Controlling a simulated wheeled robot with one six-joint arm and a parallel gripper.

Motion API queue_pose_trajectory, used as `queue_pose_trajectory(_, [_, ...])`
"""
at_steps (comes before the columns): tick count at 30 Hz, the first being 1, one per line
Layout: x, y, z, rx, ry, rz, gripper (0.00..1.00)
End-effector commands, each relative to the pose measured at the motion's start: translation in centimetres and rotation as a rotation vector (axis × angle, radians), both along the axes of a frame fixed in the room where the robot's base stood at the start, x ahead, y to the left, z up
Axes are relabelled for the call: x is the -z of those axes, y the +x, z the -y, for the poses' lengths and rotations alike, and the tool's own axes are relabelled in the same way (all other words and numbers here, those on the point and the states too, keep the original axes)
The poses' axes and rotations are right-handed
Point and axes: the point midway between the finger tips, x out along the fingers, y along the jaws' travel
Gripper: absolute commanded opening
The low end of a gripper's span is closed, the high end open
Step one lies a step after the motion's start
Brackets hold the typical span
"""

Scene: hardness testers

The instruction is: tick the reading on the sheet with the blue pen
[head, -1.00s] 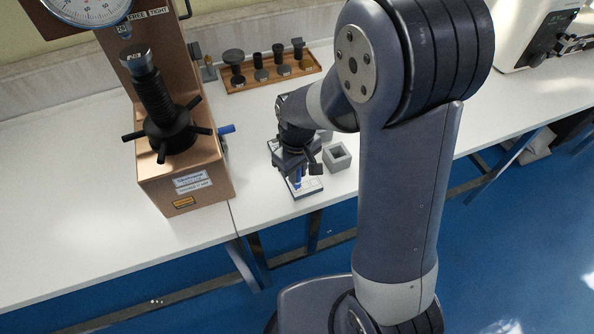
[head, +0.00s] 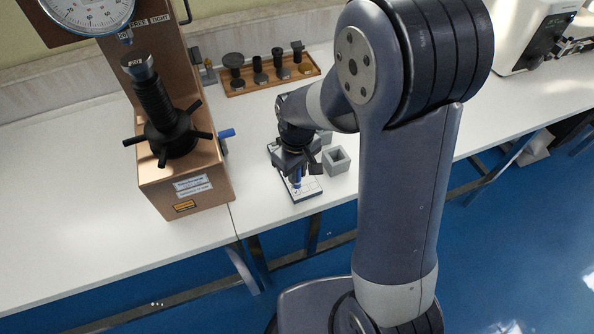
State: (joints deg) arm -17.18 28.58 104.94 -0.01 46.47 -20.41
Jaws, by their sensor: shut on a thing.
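My gripper (head: 296,168) is shut on the blue pen (head: 297,180), which points down over the sheet. The sheet (head: 309,190) lies on the white bench, on what looks like a dark-edged board, and is largely hidden under my gripper. Some printed marks show at its near right part, too small to read. I cannot tell whether the pen tip touches the paper.
A grey square holder (head: 336,160) stands just right of my gripper. A copper-coloured hardness tester (head: 185,185) with a dial and a blue-ended lever stands at left. A wooden tray (head: 271,84) of dark anvils lies behind. The bench's front edge is close to the sheet.

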Motion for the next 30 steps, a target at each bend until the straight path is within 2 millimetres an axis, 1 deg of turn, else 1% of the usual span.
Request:
queue_pose_trajectory(1, [-0.6, 0.0, 0.0, 0.0, 0.001, 0.001, 0.0])
queue_pose_trajectory(21, [-4.7, 0.0, 0.0, 0.0, 0.001, 0.001, 0.0])
queue_pose_trajectory(25, [-5.1, 0.0, 0.0, 0.0, 0.0, 0.0, 0.0])
queue_pose_trajectory(30, [-5.0, 0.0, 0.0, 0.0, 0.0, 0.0, 0.0])
